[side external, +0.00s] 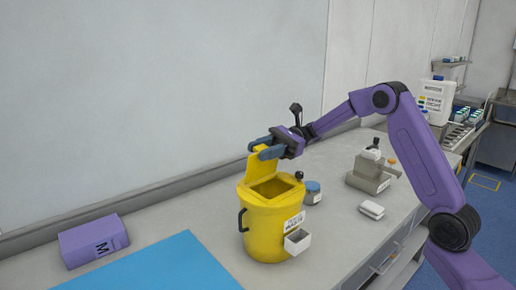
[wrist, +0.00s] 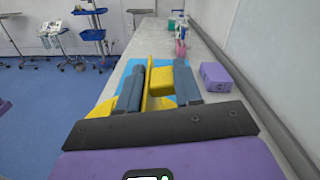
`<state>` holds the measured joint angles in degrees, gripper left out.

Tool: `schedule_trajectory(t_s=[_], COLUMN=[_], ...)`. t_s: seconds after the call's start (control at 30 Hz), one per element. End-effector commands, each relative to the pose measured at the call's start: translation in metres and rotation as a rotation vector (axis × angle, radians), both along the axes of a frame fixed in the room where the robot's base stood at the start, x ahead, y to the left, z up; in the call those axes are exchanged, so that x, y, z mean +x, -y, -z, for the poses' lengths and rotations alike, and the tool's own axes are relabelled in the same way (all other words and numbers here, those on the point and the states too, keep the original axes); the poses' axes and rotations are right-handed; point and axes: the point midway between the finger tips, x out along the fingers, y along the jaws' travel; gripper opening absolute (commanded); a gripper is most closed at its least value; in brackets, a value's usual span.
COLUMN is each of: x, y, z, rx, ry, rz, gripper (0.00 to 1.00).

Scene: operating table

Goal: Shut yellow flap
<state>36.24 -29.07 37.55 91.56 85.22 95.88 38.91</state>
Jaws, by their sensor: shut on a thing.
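The yellow flap (side external: 266,163) stands raised at the back edge of the opening of a yellow bin (side external: 264,222). The bin stands upright on the counter, with a black handle on its left side and a white label on its front. The bin's opening shows uncovered. My gripper (side external: 266,150) is at the top of the flap, its blue-grey fingers shut on it. In the wrist view the flap (wrist: 160,82) shows between the two fingers, and the fingers hide part of it and of the bin.
A small white box (side external: 298,241) is at the bin's front. A jar (side external: 313,192) stands right of the bin, with a grey device (side external: 368,178) beyond. A blue mat (side external: 150,268) and purple box (side external: 93,241) lie to the left. The wall runs behind the counter.

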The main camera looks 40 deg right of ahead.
Motion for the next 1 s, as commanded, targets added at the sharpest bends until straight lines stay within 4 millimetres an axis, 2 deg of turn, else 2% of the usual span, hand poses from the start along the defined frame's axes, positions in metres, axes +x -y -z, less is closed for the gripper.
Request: schedule_trajectory(t_s=[0.43, 1.0], x=[-0.026, -0.037], y=[0.002, 0.0], z=[0.005, 0.01], rx=[0.0, 0.0], ry=[0.334, 0.321], rz=[0.007, -0.002], gripper=[0.0, 0.0])
